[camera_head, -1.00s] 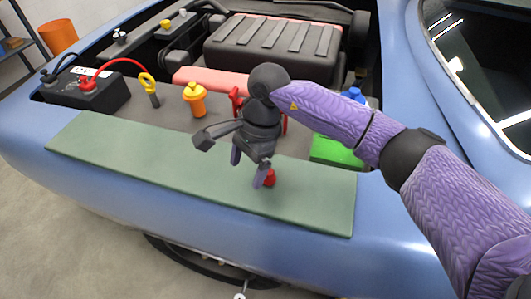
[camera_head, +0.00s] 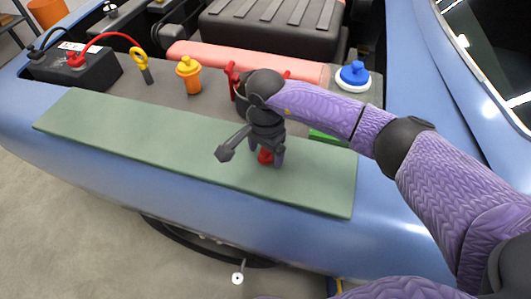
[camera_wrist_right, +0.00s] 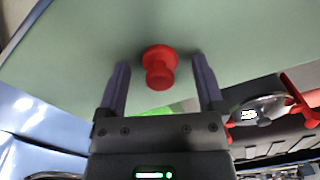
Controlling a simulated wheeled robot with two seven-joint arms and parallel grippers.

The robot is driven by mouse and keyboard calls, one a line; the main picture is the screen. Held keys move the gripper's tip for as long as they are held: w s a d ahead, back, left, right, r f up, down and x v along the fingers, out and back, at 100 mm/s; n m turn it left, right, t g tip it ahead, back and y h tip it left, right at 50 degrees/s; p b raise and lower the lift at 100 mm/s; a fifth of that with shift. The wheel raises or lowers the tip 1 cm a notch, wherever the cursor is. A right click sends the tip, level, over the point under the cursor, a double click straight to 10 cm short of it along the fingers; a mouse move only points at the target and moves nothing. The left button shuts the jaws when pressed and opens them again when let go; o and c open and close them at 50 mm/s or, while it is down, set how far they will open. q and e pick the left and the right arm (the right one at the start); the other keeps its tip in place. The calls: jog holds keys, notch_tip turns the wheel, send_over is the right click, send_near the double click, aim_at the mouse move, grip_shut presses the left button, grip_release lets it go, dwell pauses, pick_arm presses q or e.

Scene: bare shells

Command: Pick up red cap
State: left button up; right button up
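The red cap (camera_head: 265,156) is small and round with a knob. It stands on the green mat (camera_head: 130,130), toward the mat's right end. My right gripper (camera_head: 267,160) points down over it, partly hiding it in the head view. In the right wrist view the cap (camera_wrist_right: 159,66) sits between the two spread fingertips (camera_wrist_right: 160,70), with a gap on each side. The right gripper is open and holds nothing. My left gripper is not in view.
Behind the mat stand an orange-yellow bottle (camera_head: 188,76), a yellow-ringed dipstick (camera_head: 140,63), a black battery (camera_head: 75,67) and a blue-and-white cap (camera_head: 353,76). A green box (camera_head: 325,137) is partly behind my right arm. The mat's left part is clear.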

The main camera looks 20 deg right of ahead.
grip_shut()
jog(key=shift+r, duration=0.15)
